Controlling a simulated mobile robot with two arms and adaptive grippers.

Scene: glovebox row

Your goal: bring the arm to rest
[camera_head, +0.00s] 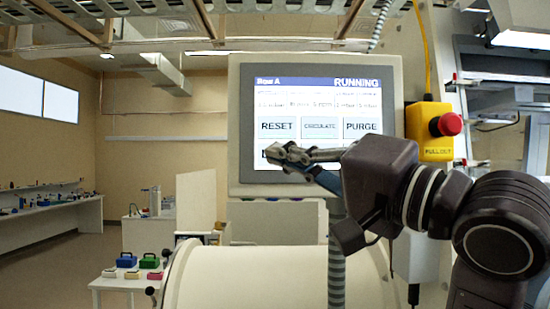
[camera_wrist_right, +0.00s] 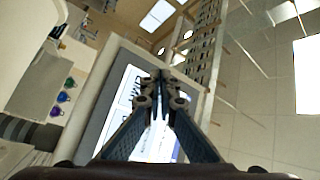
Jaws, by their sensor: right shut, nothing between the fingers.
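My right gripper (camera_head: 283,153) is in front of the lower left part of the control screen (camera_head: 320,87) in the head view, with its arm coming in from the right. Its fingers are closed together and hold nothing. In the right wrist view the fingertips of the right gripper (camera_wrist_right: 161,78) meet over the screen panel (camera_wrist_right: 118,82). I cannot tell whether the fingertips touch the screen. The screen reads "Row A" and "RUNNING" and has RESET, CIRCULATE and PURGE buttons. A lower button is partly hidden behind my gripper. My left gripper does not show.
A yellow box with a red pull-out button (camera_head: 449,125) is right of the screen, close to my right arm. A pale cylinder (camera_head: 250,275) lies below. A small white table (camera_head: 125,283) with colored cases stands at lower left. Open floor lies at left.

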